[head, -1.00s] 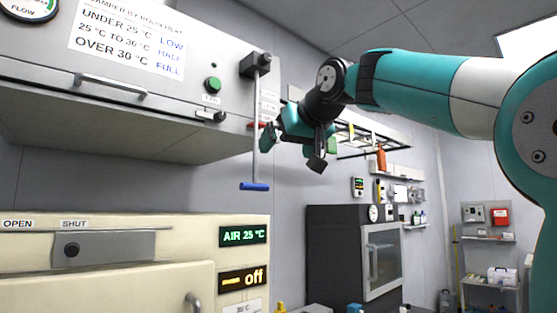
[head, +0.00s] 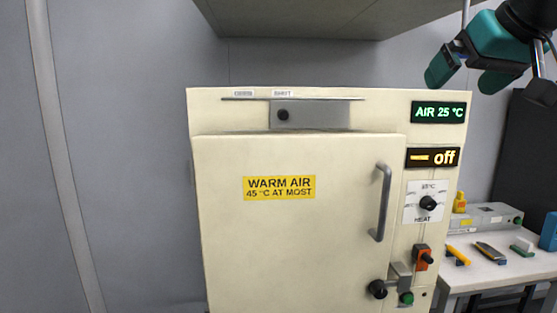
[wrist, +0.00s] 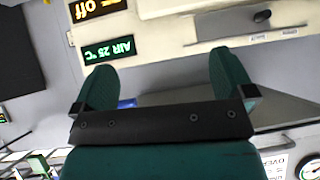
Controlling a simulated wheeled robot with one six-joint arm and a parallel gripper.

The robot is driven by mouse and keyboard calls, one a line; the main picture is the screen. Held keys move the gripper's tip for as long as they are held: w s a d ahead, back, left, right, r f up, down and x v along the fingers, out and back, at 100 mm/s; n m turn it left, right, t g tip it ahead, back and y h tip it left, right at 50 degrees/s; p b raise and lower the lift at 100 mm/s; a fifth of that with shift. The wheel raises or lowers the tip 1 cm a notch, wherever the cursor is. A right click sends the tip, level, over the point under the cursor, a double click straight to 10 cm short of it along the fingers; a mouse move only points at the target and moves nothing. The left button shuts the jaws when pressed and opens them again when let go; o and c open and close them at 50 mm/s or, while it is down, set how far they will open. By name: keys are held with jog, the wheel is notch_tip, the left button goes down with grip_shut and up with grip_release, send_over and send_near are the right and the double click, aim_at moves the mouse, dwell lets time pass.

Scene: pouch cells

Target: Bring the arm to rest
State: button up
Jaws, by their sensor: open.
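My gripper (head: 466,76) hangs at the upper right of the head view, in front of the wall and above the cabinet's right end. Its two teal fingers are apart with nothing between them. In the wrist view the open fingers (wrist: 160,72) point towards the cream cabinet front, which appears upside down. The cream warm-air cabinet (head: 290,230) has its door closed. Its displays read AIR 25 °C (head: 438,112) and off (head: 433,157). Most of my arm is outside the head view.
A door handle (head: 381,202), a heat knob (head: 428,203) and an orange switch (head: 422,257) stick out of the cabinet front. A hood (head: 310,18) overhangs it. A bench (head: 490,277) with small items stands at right. A blue handle end (wrist: 127,103) shows behind my gripper.

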jog(key=s+a+f+n+g+y, duration=0.1)
jog(key=s+a+f+n+g, duration=0.2)
jog(key=a+f, duration=0.45)
jog(key=s+a+f+n+g+y, duration=0.15)
jog(key=s+a+f, duration=0.3)
jog(key=f, duration=0.55)
jog(key=s+a+f+n+g, duration=0.1)
jog(key=s+a+f+g, duration=0.1)
jog(key=s+f, duration=0.3)
jog(key=s+a+f+g, duration=0.1)
jog(key=s+f+g, duration=0.2)
jog(key=s+f, duration=0.3)
jog(key=s, duration=0.2)
jog(key=shift+s+a+n, duration=0.3)
jog(key=shift+a+n, duration=0.05)
jog(key=shift+g, duration=0.25)
